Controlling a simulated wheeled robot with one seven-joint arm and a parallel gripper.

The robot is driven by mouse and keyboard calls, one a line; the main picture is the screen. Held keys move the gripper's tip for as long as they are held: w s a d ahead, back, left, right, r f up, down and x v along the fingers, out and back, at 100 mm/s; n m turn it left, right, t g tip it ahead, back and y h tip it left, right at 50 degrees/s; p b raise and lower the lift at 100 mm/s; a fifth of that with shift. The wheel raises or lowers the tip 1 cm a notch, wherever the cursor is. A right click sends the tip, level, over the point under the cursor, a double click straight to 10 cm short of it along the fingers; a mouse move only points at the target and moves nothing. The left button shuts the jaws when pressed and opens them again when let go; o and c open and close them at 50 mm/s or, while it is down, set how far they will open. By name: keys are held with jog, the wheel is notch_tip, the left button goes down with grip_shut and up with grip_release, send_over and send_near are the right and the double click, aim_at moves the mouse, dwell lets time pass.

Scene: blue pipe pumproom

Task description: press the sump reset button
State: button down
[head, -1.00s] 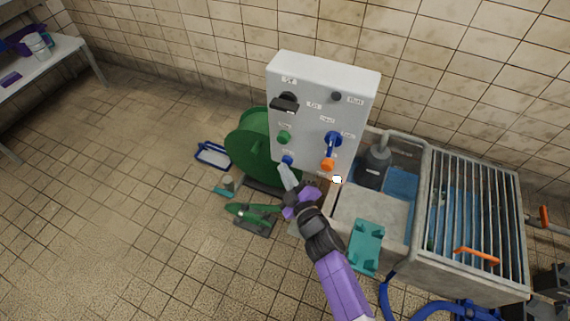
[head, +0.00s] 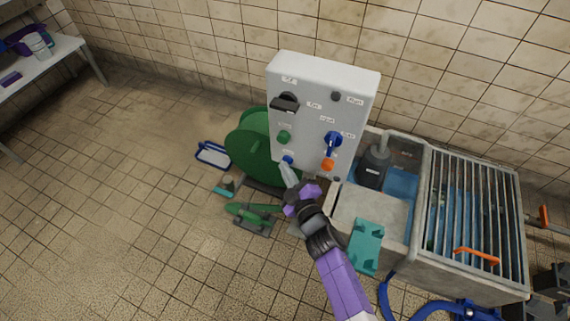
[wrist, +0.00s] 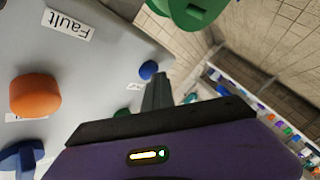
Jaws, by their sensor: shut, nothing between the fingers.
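I cannot read which label marks the reset. My gripper (head: 286,172) is shut and empty, its fingertips at the blue button. In the wrist view the fingertips (wrist: 160,76) overlap the button's edge; whether they touch it I cannot tell. A green button (head: 284,137) sits above it, and an orange button or lamp (head: 328,165) to its right.
The panel also has a blue lever (head: 333,142) and a black handle (head: 285,103). A green hose reel (head: 250,150) stands close at left. The sump tank with a grate (head: 470,220) and a dark pump (head: 374,166) is at right. Open floor lies at left.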

jog(key=shift+s+a, duration=0.2)
jog(key=shift+s, duration=0.45)
jog(key=shift+s+a, duration=0.2)
jog(key=shift+s, duration=0.4)
jog(key=shift+b, duration=0.3)
jog(key=s+b, duration=0.1)
jog(key=s+a+b, duration=0.1)
jog(key=s, duration=0.1)
jog(key=s+b, duration=0.1)
jog(key=shift+s+a, duration=0.35)
